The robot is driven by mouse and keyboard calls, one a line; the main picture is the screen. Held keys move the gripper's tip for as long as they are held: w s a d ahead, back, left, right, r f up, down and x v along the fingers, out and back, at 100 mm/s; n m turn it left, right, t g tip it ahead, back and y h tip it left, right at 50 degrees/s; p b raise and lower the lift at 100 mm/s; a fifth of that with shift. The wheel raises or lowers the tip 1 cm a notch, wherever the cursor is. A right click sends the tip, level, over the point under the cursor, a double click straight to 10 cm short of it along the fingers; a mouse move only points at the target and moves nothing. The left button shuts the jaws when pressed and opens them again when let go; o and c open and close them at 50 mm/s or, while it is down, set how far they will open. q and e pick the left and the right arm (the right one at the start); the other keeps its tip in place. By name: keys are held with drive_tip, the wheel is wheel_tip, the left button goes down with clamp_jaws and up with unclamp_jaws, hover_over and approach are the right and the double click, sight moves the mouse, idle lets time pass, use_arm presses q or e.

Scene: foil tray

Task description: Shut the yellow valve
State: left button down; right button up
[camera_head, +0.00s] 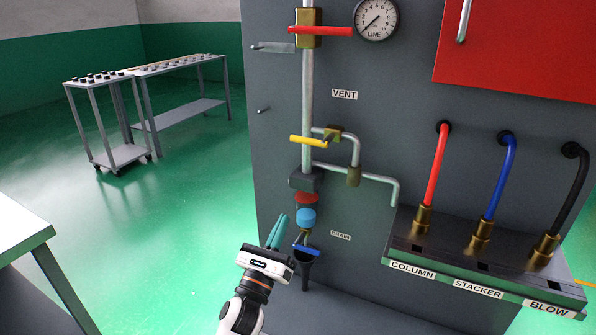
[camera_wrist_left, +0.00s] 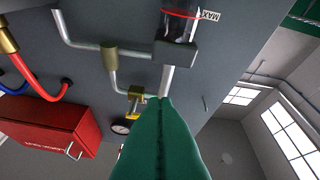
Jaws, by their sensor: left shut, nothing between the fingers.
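The yellow valve handle (camera_head: 308,140) lies roughly level, pointing left from its brass body (camera_head: 333,133) across the front of the upright pipe. The body sits on the short side branch beside the VENT label (camera_head: 344,95). My left gripper (camera_head: 280,222) is below and left of the handle, apart from it, its teal fingers shut and empty, pointing up. In the left wrist view, the shut fingers (camera_wrist_left: 163,105) fill the lower middle. Beyond their tips is the brass body (camera_wrist_left: 136,93); the yellow handle (camera_wrist_left: 131,114) is partly hidden behind them. My right gripper is not in view.
A red-handled valve (camera_head: 321,31) and a gauge (camera_head: 376,19) are above. A blue-handled drain valve (camera_head: 304,250) and funnel are close beside my gripper. Red, blue and black hoses rise from a labelled block (camera_head: 480,268) at right. Open floor lies left of the panel.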

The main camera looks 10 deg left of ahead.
sight(309, 141)
use_arm(q)
drive_tip(key=r, duration=0.1)
drive_tip(key=r+m, duration=0.1)
drive_tip(key=r+m+h, duration=0.1)
drive_tip(key=shift+s+r+t, duration=0.1)
drive_tip(key=shift+s+t, duration=0.25)
drive_tip(key=shift+t, duration=0.05)
drive_tip(key=s+r+p+x, duration=0.1)
drive_tip(key=p+x, duration=0.3)
drive_tip(key=x, duration=0.8)
drive_tip(key=shift+a+r, duration=0.2)
drive_tip(key=shift+r, duration=0.65)
